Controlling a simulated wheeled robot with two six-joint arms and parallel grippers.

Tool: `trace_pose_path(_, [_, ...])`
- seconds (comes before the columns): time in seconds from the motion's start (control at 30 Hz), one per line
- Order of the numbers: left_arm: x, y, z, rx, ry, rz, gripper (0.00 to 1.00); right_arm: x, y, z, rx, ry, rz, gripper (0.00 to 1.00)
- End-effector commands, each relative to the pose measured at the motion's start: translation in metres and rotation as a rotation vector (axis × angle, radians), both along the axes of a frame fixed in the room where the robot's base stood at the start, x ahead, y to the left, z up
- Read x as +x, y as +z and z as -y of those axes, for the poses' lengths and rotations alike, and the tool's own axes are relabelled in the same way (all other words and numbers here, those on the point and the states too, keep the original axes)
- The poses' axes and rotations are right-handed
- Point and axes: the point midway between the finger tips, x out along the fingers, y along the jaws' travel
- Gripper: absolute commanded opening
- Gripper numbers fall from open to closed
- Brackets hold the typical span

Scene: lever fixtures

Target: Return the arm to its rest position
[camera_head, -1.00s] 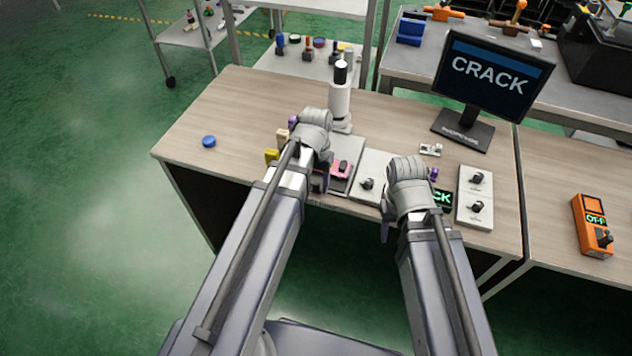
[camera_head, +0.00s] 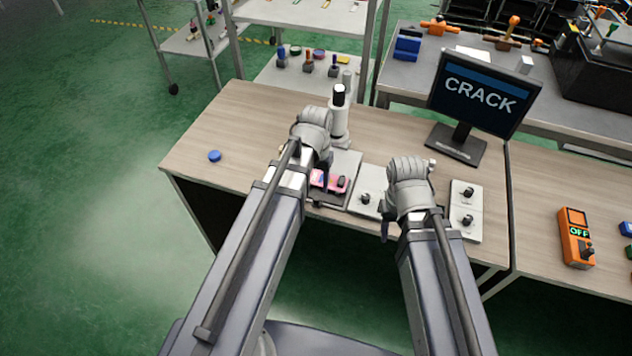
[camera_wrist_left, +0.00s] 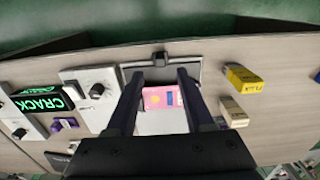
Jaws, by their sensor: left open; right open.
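In the head view my left arm reaches over the table's front edge. Its gripper (camera_head: 322,178) points down by a grey fixture (camera_head: 346,164) with a pink piece (camera_head: 321,181) on it. In the left wrist view the two dark fingers (camera_wrist_left: 159,78) stand apart, with the pink piece (camera_wrist_left: 160,98) showing between them and nothing visibly held. My right arm also reaches to the front edge. Its gripper (camera_head: 385,224) shows only as a dark finger below the grey wrist, which hides the rest. It is open.
A white cylinder (camera_head: 340,118) stands behind the left wrist. A monitor (camera_head: 480,92) reads CRACK. A blue disc (camera_head: 214,156) lies left. An orange control box (camera_head: 576,238) is on the right table.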

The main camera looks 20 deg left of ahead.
Motion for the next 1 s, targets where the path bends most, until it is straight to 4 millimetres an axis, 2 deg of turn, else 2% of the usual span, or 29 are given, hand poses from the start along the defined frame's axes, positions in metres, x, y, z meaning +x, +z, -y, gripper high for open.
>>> trace_pose_path(0.07, [0.000, 0.006, 0.000, 0.000, 0.000, 0.000, 0.53, 0.000, 0.006, 0.000, 0.000, 0.000, 0.000, 0.50])
trace_pose_path(0.4, [-0.002, 0.005, 0.003, 0.001, -0.006, -0.001, 0.53, 0.000, 0.005, 0.000, 0.000, 0.000, 0.000, 0.50])
trace_pose_path(0.47, [-0.009, 0.005, 0.012, 0.007, -0.026, -0.005, 0.53, 0.000, 0.005, 0.000, 0.000, 0.000, 0.000, 0.50])
trace_pose_path(0.7, [-0.062, 0.005, 0.077, 0.064, -0.195, -0.029, 0.53, 0.000, 0.005, 0.000, 0.000, 0.000, 0.000, 0.50])
trace_pose_path(0.8, [-0.079, 0.006, 0.095, 0.084, -0.250, -0.034, 0.53, 0.000, 0.005, 0.000, 0.000, 0.000, 0.000, 0.50])
trace_pose_path(1.0, [-0.094, 0.006, 0.109, 0.105, -0.297, -0.038, 0.53, 0.000, 0.005, 0.000, 0.000, 0.000, 0.000, 0.50])
